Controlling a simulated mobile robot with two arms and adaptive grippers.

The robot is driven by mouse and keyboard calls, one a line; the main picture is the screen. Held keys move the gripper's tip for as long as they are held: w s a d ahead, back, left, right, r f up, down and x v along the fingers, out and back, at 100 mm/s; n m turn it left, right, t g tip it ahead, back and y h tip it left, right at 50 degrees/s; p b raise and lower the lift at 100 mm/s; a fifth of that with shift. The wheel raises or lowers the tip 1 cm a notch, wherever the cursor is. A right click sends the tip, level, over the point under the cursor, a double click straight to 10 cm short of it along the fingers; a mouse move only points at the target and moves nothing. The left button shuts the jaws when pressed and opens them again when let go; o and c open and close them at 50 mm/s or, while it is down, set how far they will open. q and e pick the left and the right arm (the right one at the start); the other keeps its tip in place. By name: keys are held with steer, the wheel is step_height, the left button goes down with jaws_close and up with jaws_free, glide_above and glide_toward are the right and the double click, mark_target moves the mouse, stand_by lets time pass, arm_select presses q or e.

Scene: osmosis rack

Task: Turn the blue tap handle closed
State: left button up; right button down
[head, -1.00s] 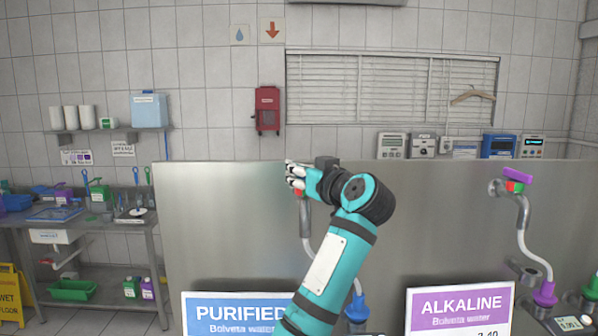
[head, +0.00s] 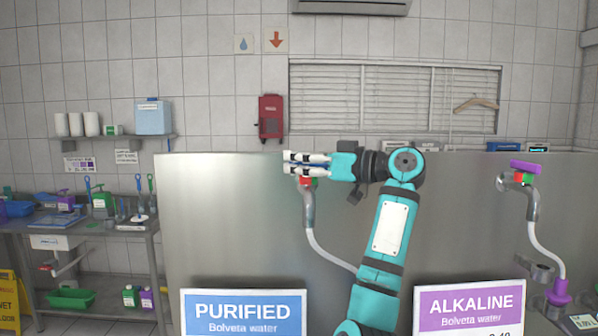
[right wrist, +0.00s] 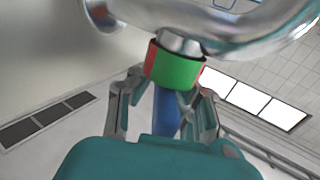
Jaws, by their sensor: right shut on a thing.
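The blue tap handle (right wrist: 166,112) shows in the right wrist view between my right gripper's two fingers (right wrist: 163,108), below the tap's green and red collar (right wrist: 175,68). In the head view, my right gripper (head: 290,163) is shut on the handle, its fingers lying level and pointing left. The handle is mostly hidden there by the fingers. The purified-water tap's grey spout (head: 308,203) hangs just below the gripper, with a pale hose running down right behind my arm. My left gripper is not in view.
A steel panel (head: 235,220) stands behind the tap. The PURIFIED sign (head: 244,313) and the ALKALINE sign (head: 468,306) stand in front of it. A second tap with a purple handle (head: 526,167) is at the right. A cluttered steel bench (head: 100,229) is at the left.

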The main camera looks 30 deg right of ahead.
steer(key=n+g+y, duration=0.2)
steer(key=y, duration=0.1)
steer(key=shift+s+a, duration=0.15)
steer(key=shift+s+a+n+g+y+p, duration=0.1)
steer(key=shift+n+g+y+p, duration=0.1)
steer(key=shift+n+g+y, duration=0.45)
steer(key=shift+s+a+n+g+y+p, duration=0.1)
steer(key=shift+n+g+y+p, duration=0.1)
steer(key=shift+n+g+y, duration=0.45)
steer(key=shift+n+g, duration=0.3)
steer(key=shift+g, duration=0.3)
steer(key=c, duration=1.3)
jaws_free()
steer(key=shift+c, duration=0.2)
steer(key=shift+s+d, duration=0.1)
steer(key=shift+d, duration=0.05)
steer(key=v, duration=1.2)
